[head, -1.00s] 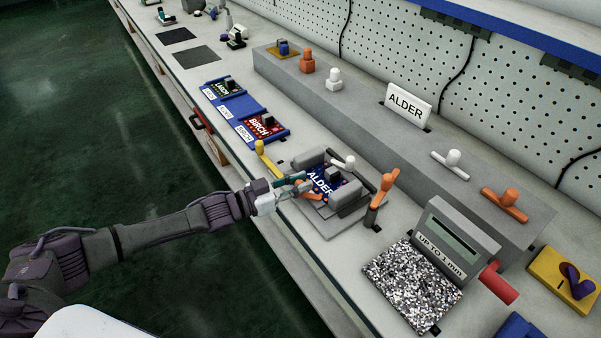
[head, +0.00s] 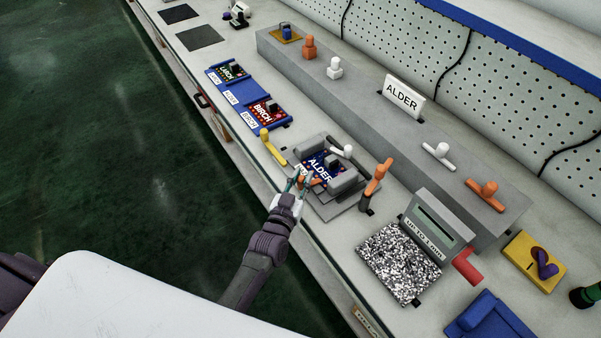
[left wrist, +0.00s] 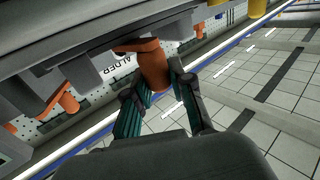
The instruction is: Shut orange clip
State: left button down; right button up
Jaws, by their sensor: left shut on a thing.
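The fixture (head: 330,207) is a grey clamp frame on the bench holding a blue board marked ALDER (head: 319,167). An orange clip piece (head: 315,182) is at its front edge, partly hidden by my left gripper (head: 300,181). In the left wrist view my left gripper (left wrist: 160,84) has its fingers on either side of an orange knob (left wrist: 152,68), shut on it. Another orange lever (head: 377,176) stands tilted up on a dark post at the fixture's right. My right gripper is not in view.
A yellow lever (head: 265,139) and a white lever (head: 342,152) stand by the fixture. A blue rack (head: 246,103) with boards is beyond it. A speckled pad (head: 398,262) with a grey gauge box (head: 437,225) is at right. A grey ledge (head: 370,128) runs behind.

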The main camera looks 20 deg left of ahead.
pick_arm(q)
jog(key=shift+r+n+y, duration=0.1)
jog(key=shift+n+y, duration=0.3)
jog(key=shift+y, duration=0.3)
jog(key=c, duration=1)
grip_release()
jog(key=shift+d, duration=0.1)
jog(key=shift+s, duration=0.55)
jog(key=s, duration=1.1)
